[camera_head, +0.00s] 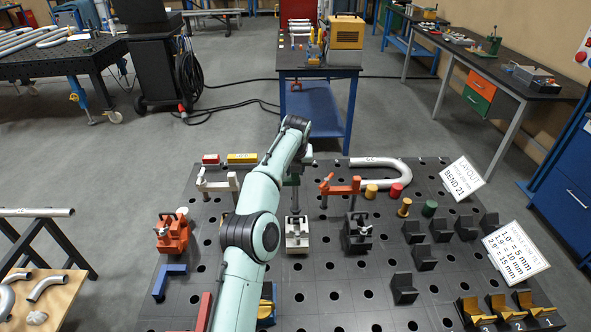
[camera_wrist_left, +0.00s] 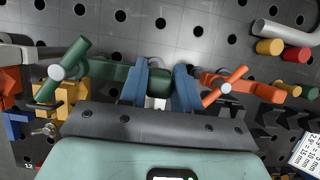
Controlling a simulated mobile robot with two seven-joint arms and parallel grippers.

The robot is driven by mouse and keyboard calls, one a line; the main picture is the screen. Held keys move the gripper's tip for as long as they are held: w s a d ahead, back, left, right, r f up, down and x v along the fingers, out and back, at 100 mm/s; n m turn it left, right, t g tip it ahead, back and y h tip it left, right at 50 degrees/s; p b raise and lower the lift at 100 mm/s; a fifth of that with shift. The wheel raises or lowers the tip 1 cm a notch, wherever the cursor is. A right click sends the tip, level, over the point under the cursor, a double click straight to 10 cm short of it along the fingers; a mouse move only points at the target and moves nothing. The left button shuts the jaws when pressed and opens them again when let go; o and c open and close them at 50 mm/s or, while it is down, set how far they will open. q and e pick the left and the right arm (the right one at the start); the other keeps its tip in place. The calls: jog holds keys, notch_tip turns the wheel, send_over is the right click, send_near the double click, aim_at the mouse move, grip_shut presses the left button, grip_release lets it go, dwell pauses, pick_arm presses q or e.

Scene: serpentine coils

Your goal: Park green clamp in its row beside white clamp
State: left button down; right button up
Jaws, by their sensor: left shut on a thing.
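The green clamp (camera_wrist_left: 110,72) lies across the wrist view, its handle at the left and its body between my fingers. My left gripper (camera_wrist_left: 162,88) is shut on it. In the head view the green clamp (camera_head: 295,180) is mostly hidden behind my arm and gripper; whether it touches the table is unclear. The white clamp (camera_head: 218,184) stands on the perforated table to the left of my arm. Part of a pale clamp shows at the left edge of the wrist view (camera_wrist_left: 14,52). My right gripper is not in view.
An orange clamp (camera_head: 341,188) stands close on the right of the green one. Orange (camera_head: 172,233), white (camera_head: 297,234) and black (camera_head: 357,233) toggle fixtures stand nearer. A bent pipe (camera_head: 385,165) and coloured cylinders are right. The perforated table (camera_head: 330,292) has bare patches.

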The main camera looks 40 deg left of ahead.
aim_at(295, 180)
pick_arm(q)
jog(key=shift+a, duration=0.1)
dwell(0.4)
jog(key=shift+f+b, duration=0.35)
jog(key=shift+f, duration=1.85)
jog(key=c, duration=0.7)
grip_release()
jog(key=shift+f, duration=0.15)
